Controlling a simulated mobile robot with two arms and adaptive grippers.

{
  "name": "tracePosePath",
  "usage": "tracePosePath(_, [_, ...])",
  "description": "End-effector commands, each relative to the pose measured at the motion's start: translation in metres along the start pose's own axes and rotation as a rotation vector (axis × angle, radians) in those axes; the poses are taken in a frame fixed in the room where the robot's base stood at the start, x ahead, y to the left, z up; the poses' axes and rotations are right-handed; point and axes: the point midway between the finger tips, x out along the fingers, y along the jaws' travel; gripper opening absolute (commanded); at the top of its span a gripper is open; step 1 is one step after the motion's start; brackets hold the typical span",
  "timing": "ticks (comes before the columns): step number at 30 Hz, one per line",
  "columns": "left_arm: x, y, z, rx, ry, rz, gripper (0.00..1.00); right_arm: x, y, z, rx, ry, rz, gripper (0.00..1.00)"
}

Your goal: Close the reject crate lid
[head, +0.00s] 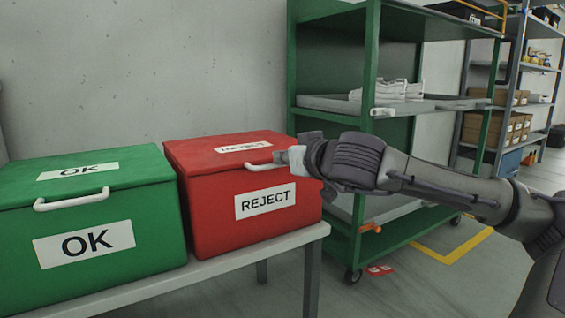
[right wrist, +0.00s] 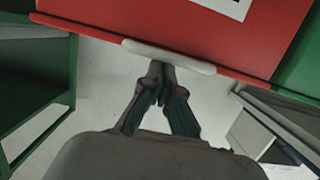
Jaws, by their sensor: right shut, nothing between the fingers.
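The red reject crate (head: 222,217) stands on a bench at the middle left in the head view. Its red lid (head: 205,155) lies down on the crate, with a REJECT label on top and a white handle (head: 262,166) at the front. My right gripper (head: 285,157) is at the right end of that handle, shut and empty. In the right wrist view the shut fingertips (right wrist: 162,66) are right at the white handle (right wrist: 168,56), below the red lid (right wrist: 195,32); I cannot tell whether they touch it. My left gripper is not in view.
A green OK crate (head: 150,230) with its lid down stands left of the red crate on the grey bench (head: 225,265). A green wheeled rack (head: 369,120) with white shoes (head: 388,91) stands behind my right arm. Grey shelving (head: 465,80) is at the far right.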

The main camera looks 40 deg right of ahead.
Motion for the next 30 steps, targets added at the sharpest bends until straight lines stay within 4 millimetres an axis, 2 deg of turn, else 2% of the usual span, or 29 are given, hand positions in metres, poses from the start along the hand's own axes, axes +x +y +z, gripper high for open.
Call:
tracePosePath(1, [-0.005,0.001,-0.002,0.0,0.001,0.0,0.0,0.005,-0.004,0.025,0.003,-0.051,-0.004,0.0])
tracePosePath(3, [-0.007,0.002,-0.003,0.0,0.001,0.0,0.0,0.005,-0.004,0.029,0.002,-0.055,-0.005,0.0])
tracePosePath(20, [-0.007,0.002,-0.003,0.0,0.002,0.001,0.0,0.006,-0.005,0.029,0.002,-0.054,-0.007,0.0])
tracePosePath(23, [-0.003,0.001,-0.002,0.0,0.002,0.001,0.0,0.004,-0.005,0.021,0.001,-0.049,-0.006,0.0])
tracePosePath(26, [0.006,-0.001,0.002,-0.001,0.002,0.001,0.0,-0.002,-0.004,0.004,-0.002,-0.035,-0.004,0.0])
tracePosePath(30, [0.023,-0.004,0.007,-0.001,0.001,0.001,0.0,-0.013,-0.003,-0.031,-0.007,-0.002,-0.002,0.0])
